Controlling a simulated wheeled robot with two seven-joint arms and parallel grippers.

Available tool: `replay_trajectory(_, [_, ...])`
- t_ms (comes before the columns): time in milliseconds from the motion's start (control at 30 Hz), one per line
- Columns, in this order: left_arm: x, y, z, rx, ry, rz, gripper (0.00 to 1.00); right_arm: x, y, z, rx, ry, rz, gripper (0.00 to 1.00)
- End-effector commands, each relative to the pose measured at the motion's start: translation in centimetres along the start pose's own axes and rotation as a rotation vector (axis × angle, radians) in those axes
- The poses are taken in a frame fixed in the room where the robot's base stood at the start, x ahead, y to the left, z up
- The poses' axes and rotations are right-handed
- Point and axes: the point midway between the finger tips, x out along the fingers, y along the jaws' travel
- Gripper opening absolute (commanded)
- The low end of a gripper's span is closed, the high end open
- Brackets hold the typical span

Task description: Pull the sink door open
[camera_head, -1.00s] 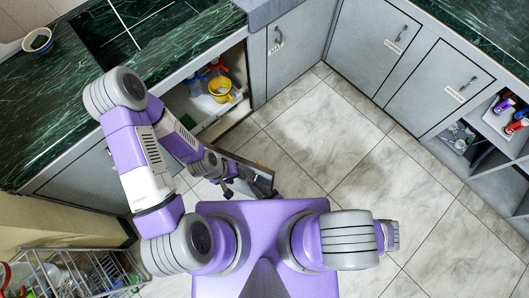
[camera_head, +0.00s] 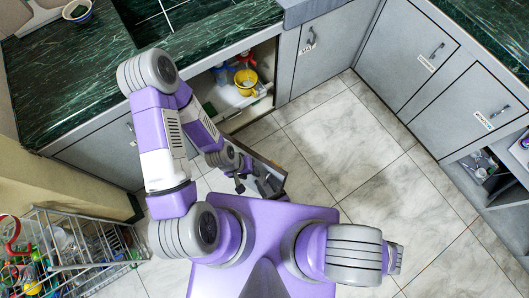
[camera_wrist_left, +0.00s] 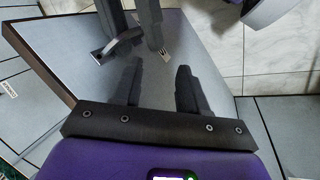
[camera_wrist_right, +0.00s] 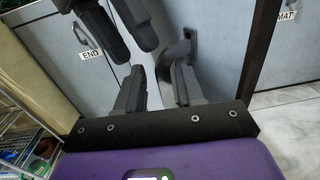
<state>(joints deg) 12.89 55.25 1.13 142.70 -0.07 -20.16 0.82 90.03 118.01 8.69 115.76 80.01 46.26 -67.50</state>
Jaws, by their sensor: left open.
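The sink door (camera_head: 272,172) stands ajar in front of the open sink cabinet. Its grey panel and brown edge fill much of the left wrist view (camera_wrist_left: 72,45). The right wrist view shows a curved grey handle (camera_wrist_right: 175,52) on the panel. My left gripper (camera_head: 252,181) is at the door's free end; its fingers (camera_wrist_left: 162,75) are spread, with nothing seen between them. My right gripper (camera_wrist_right: 155,75) has its fingers apart, close to the handle; contact cannot be told. It is hidden in the head view. Other dark fingers show at the top of both wrist views.
The cabinet holds a yellow pot (camera_head: 246,82) and red and blue items. A wire rack (camera_head: 75,250) with dishes stands at lower left. Grey cabinets (camera_head: 425,55) line the back and right. The tiled floor (camera_head: 345,140) right of the door is clear.

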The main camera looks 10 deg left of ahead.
Motion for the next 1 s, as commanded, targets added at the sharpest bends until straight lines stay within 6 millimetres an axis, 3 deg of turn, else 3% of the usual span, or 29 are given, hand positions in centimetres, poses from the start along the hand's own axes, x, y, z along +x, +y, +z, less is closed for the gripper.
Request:
replay_trajectory(167, [-0.2, 0.1, 0.0, 0.0, 0.0, 0.0, 0.43, -1.0, 0.0, -0.1, -0.002, 0.004, -0.001, 0.37])
replay_trajectory(533, [-1.0, 0.4, 0.1, 0.0, 0.0, 0.0, 0.43, -6.6, 0.0, 0.0, -0.002, 0.001, 0.001, 0.37])
replay_trajectory(900, [-1.1, 0.4, 0.1, 0.0, 0.0, 0.0, 0.43, -7.5, 0.1, 0.0, 0.0, -0.001, 0.001, 0.37])
replay_trajectory(1000, [-1.1, 0.4, 0.1, 0.0, 0.0, 0.0, 0.43, -7.5, 0.1, 0.1, 0.0, -0.001, 0.001, 0.22])
